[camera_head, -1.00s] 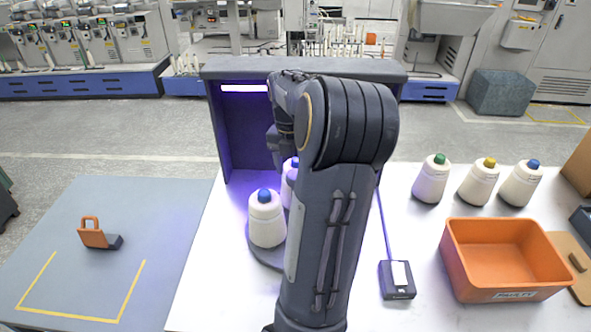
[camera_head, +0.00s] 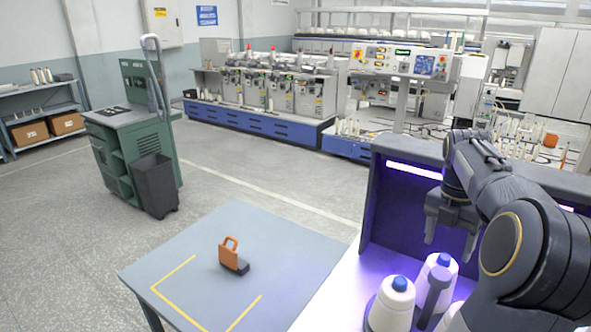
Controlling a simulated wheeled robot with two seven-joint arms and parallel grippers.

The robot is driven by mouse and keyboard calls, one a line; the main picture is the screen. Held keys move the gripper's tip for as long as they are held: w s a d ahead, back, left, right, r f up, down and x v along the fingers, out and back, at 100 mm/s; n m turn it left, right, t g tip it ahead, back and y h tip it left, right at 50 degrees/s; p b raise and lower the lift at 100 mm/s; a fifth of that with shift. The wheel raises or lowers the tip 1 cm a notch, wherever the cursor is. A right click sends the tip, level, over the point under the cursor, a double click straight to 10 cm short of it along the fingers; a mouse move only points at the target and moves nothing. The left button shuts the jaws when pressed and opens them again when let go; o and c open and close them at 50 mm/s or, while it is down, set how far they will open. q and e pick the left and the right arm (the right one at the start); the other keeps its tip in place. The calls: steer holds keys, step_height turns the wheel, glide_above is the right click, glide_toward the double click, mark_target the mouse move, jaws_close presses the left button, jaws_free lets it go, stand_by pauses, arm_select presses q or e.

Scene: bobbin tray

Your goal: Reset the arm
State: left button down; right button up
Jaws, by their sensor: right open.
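My right gripper (camera_head: 450,240) comes in from the right edge. It hangs open and empty, fingers down, in front of the dark booth (camera_head: 400,205) and above the bobbins. A white bobbin with a blue tip (camera_head: 390,308) stands on a dark round base, cut by the lower edge. A second blue-tipped white bobbin (camera_head: 425,268) stands behind it, partly hidden by a dark post (camera_head: 433,293). The gripper appears apart from both bobbins. My left gripper is not in view.
A grey-blue table (camera_head: 240,290) with yellow corner marks carries an orange-and-dark handled item (camera_head: 232,257). A green cabinet (camera_head: 130,150) and dark bin (camera_head: 155,186) stand at the left. Machines (camera_head: 265,95) line the back. Open floor lies between.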

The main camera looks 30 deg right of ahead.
steer(key=w+a+f+m+t+y, duration=0.1)
steer(key=a+f+m+t, duration=0.15)
steer(key=a+m, duration=0.75)
steer(key=a+f+m+t+y, duration=0.1)
steer(key=a+m+t+y, duration=0.2)
steer(key=a, duration=1.4)
steer(key=s+a+f+m+t, duration=0.1)
steer(key=s+a+f+m, duration=0.2)
steer(key=a+m, duration=0.5)
steer(key=shift+s+a+f, duration=0.3)
steer(key=shift+s+f, duration=0.1)
steer(key=shift+f, duration=0.2)
steer(key=shift+c, duration=0.4)
